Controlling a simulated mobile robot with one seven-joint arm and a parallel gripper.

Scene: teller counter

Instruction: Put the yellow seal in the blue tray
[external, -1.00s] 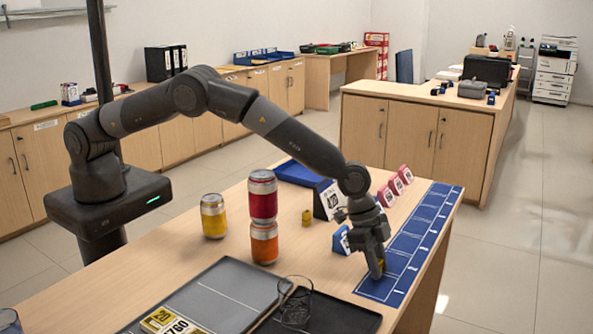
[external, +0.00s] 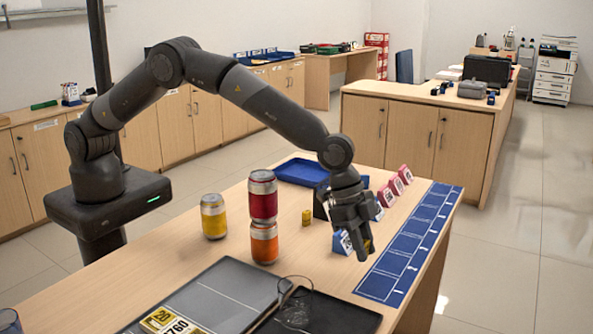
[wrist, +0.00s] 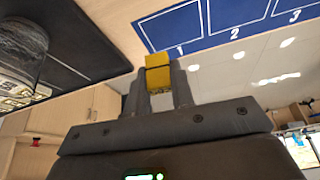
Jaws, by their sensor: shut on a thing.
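My gripper (external: 366,250) is shut on a small yellow block, the yellow seal (external: 369,244), and holds it above the table near the blue numbered mat. In the wrist view the yellow seal (wrist: 160,66) sits between the two dark fingertips (wrist: 158,84). The blue tray (external: 293,181) lies flat at the far end of the table, behind and left of my gripper, and its visible inside looks empty. Another small yellow piece (external: 306,217) stands on the table left of my gripper.
A red can (external: 263,197) is stacked on an orange can (external: 264,246), beside a yellow can (external: 213,216). Blue and pink label stands (external: 397,184) line the mat (external: 403,243). A clear glass (external: 295,303) and dark trays (external: 222,300) are at the front.

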